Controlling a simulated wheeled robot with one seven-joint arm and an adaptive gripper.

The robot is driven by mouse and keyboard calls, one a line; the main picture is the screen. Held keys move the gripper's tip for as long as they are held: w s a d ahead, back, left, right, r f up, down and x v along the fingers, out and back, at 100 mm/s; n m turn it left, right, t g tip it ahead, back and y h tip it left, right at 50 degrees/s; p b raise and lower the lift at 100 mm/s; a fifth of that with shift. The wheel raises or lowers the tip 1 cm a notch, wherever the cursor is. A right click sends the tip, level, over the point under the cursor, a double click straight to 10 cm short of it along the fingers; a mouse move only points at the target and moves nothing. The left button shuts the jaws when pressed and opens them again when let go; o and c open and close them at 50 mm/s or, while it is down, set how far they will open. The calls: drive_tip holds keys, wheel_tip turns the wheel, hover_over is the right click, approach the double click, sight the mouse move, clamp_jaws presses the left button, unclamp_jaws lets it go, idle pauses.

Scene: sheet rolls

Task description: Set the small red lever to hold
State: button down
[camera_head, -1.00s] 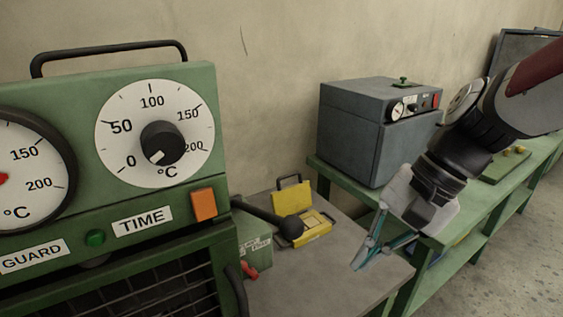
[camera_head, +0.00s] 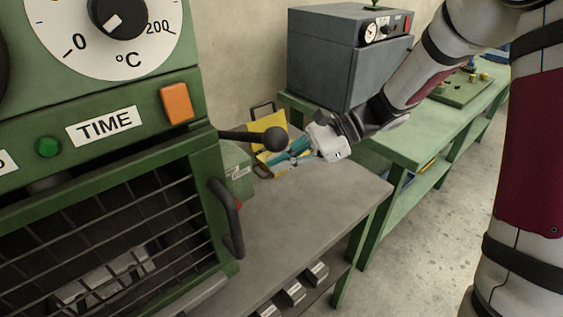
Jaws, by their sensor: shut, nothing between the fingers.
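The small red lever shows only as a red bit (camera_head: 239,205) beside the black door handle (camera_head: 227,217), which hides most of it. Its setting cannot be read. It is low on the side of the green machine, below a small green box (camera_head: 237,170) with white labels too small to read. My gripper (camera_head: 270,161) is shut and empty, with teal fingers pointing left. It is over the yellow case, up and to the right of the lever and apart from it.
A black ball-ended lever (camera_head: 272,139) sticks out from the machine just left of my fingers. An open yellow case (camera_head: 268,133) lies behind my gripper. The grey tabletop (camera_head: 300,210) in front is clear. A grey oven (camera_head: 330,60) stands on the green bench behind.

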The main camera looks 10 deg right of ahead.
sight(232, 189)
drive_tip(key=b+x, duration=0.1)
drive_tip(key=x, duration=0.9)
drive_tip(key=shift+a, duration=0.2)
drive_tip(key=shift+s+a+f, duration=0.1)
drive_tip(key=shift+s+a+f, duration=0.15)
drive_tip(key=shift+s+a, duration=0.15)
drive_tip(key=shift+a, duration=0.4)
drive_tip(key=shift+p, duration=0.3)
